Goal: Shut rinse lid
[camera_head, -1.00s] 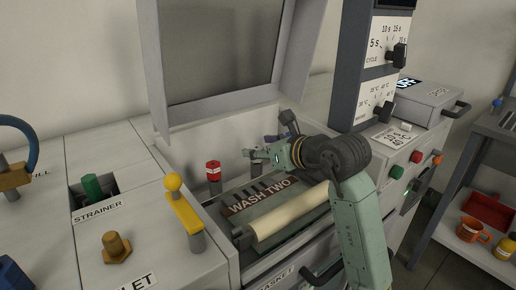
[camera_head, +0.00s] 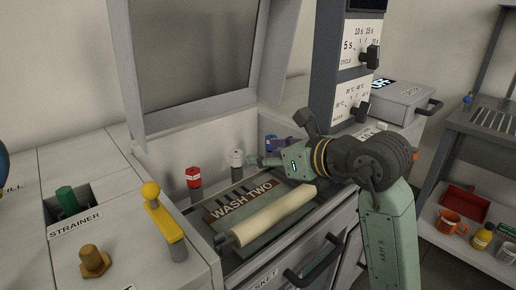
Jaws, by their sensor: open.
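A large grey-framed lid with a dark window panel (camera_head: 198,45) stands raised above the wash bay in the head view. No lid label reading "rinse" is legible. My gripper (camera_head: 257,160) is open and empty, pointing left over the back right of the bay, below the raised lid. Its fingertips show close to a white-capped post (camera_head: 237,160); I cannot tell if they touch. A grey box with a dark handle (camera_head: 400,100) stands at the right, its top closed and its label unreadable.
A red-capped post (camera_head: 193,177) and a blue one (camera_head: 270,144) stand along the bay's back. A pale roller (camera_head: 275,217) lies by the "WASH TWO" plate (camera_head: 240,201). A control column (camera_head: 327,70) rises behind my arm. A shelf unit (camera_head: 485,130) stands far right.

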